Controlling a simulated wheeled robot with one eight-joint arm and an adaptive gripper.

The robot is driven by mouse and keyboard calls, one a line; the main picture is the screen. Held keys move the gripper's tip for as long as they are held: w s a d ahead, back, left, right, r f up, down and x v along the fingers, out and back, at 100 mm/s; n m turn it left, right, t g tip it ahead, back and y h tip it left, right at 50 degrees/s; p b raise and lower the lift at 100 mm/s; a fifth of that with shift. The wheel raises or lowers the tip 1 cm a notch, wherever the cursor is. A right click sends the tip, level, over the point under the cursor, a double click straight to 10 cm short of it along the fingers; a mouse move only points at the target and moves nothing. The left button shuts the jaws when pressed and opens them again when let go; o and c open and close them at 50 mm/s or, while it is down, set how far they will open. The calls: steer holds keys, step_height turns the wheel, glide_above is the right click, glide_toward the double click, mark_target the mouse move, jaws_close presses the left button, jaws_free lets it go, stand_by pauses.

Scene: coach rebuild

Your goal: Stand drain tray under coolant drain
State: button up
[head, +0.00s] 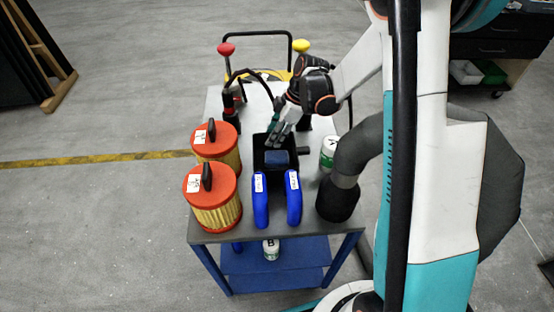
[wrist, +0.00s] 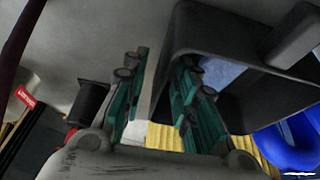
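A black open-topped box, which I take to be the drain tray (head: 258,160), stands on the middle of the cart. It has a blue inside patch and a dark handle-like tab on its right. In the wrist view the drain tray (wrist: 175,45) fills the upper right, close to the fingers. My gripper (head: 274,141) points down at the tray's far-left rim. In the wrist view my gripper's green fingers (wrist: 160,92) stand apart, with the tray wall between or just beside them; contact is unclear. I cannot pick out a coolant drain.
The grey cart top (head: 210,237) is crowded.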

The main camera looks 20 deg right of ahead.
steer(key=shift+f, duration=0.1)
stand_by(0.3)
jaws_close()
step_height(320, 180, up, 20)
steer(key=p, duration=0.6)
steer(key=shift+d+r+p, duration=0.15)
steer(key=shift+r+p, duration=0.1)
steer(key=shift+p, duration=0.1)
